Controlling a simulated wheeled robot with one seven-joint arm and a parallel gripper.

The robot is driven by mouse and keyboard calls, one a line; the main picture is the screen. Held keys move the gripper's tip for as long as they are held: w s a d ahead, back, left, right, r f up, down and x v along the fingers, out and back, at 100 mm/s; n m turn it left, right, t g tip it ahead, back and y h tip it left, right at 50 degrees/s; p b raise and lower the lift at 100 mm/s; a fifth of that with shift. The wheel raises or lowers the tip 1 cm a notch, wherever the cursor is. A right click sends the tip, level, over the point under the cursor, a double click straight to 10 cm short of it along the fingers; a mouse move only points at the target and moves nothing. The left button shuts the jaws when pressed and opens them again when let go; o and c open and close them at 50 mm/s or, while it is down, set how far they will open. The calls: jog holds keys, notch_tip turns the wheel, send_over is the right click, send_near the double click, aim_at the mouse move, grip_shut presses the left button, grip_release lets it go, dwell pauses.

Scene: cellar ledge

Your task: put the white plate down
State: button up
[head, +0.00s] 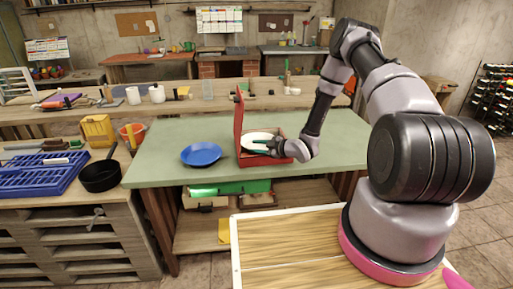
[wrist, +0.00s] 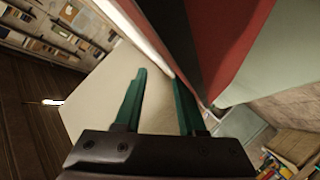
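The white plate (head: 257,138) lies roughly flat in or over the open red box (head: 239,122) on the green table; I cannot tell whether it touches the box floor. My gripper (head: 262,146) reaches in from the right, its dark green fingers over the near right part of the plate. In the wrist view my gripper (wrist: 160,76) has its two fingers clearly apart, with a pale surface behind and between them. I cannot tell if that surface is the plate. A red panel of the box (wrist: 205,40) stands close beside the right finger.
A blue plate (head: 201,154) lies on the green table (head: 165,140), left of the box. A black pan (head: 100,176) and a blue crate (head: 38,176) stand on the left bench. The table's right part is clear beyond my arm.

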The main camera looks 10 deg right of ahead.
jog(key=shift+s+f, duration=0.15)
jog(key=shift+s+d, duration=0.1)
jog(key=shift+d, duration=0.05)
jog(key=v, duration=1)
jog(key=w+d+r+m+h, duration=0.2)
jog(key=w+d+r+h, duration=0.15)
jog(key=r, duration=0.35)
jog(key=w+d+r+m+h, duration=0.2)
jog(key=d+r+h, duration=0.15)
jog(key=r, duration=0.35)
jog(key=s+d+r+m+h, duration=0.2)
jog(key=r+m, duration=0.1)
jog(key=r, duration=0.4)
jog(key=s+d+r+m+h, duration=0.1)
jog(key=s+d+r+m, duration=0.15)
jog(key=r, duration=0.45)
jog(key=s+r+m+g+h, duration=0.1)
jog(key=s+r+m+g, duration=0.1)
jog(key=s+r+m, duration=0.65)
jog(key=s+a+r+m+y, duration=0.1)
jog(key=s+a+r, duration=0.2)
jog(key=s, duration=0.7)
jog(key=s+a+r+m+g+y, duration=0.1)
jog(key=s+r, duration=0.4)
jog(key=s, duration=0.6)
jog(key=shift+s+a+r+m+y, duration=0.2)
jog(key=shift+a+m+y, duration=0.3)
jog(key=shift+a, duration=0.65)
